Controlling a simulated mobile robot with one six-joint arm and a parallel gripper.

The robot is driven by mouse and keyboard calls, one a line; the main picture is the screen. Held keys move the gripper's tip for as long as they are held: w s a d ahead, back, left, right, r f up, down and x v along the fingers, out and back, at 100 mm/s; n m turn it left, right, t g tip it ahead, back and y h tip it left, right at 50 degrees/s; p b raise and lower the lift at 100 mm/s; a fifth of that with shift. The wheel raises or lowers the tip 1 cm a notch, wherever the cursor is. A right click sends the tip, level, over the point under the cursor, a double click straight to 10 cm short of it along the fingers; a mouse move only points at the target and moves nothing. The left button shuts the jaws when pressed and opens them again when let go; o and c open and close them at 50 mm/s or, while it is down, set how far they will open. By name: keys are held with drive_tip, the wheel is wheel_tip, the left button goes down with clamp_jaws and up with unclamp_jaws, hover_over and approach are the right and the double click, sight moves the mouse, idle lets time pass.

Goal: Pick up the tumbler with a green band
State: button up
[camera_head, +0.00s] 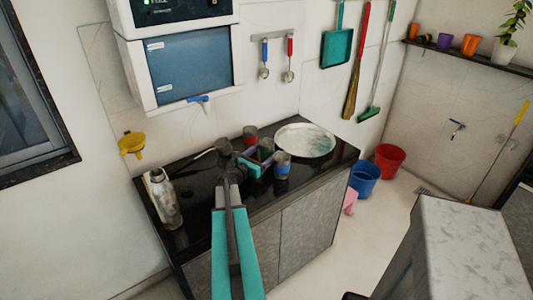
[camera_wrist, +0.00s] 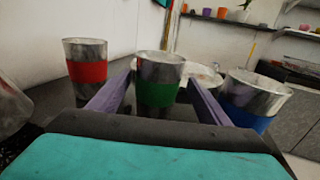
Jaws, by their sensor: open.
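The tumbler with a green band (camera_wrist: 158,94) stands upright in the middle of the wrist view, a metal cup. My gripper (camera_wrist: 160,84) is open, with one purple finger on each side of this tumbler. I cannot tell whether either finger touches it. In the head view my gripper (camera_head: 262,157) is low over the black counter, among the tumblers, and the green band is hard to make out there. A red-banded tumbler (camera_wrist: 87,70) stands left of the fingers, and a blue-banded tumbler (camera_wrist: 252,98) stands close on the right.
The red-banded tumbler (camera_head: 250,133) and blue-banded tumbler (camera_head: 282,166) also show on the counter (camera_head: 205,197). A large round plate (camera_head: 305,140) lies behind on the right. A metal bottle (camera_head: 164,199) stands at the left end. Blue and red buckets are on the floor.

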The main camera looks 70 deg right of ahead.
drive_tip(key=shift+d, duration=0.1)
drive_tip(key=shift+p+x, duration=0.95)
drive_tip(key=shift+x, duration=1.6)
drive_tip(key=shift+w, duration=0.2)
drive_tip(key=c, duration=1.1)
drive_tip(key=shift+r, duration=0.15)
drive_tip(key=shift+r+b, duration=0.75)
drive_tip(key=shift+r, duration=4.15)
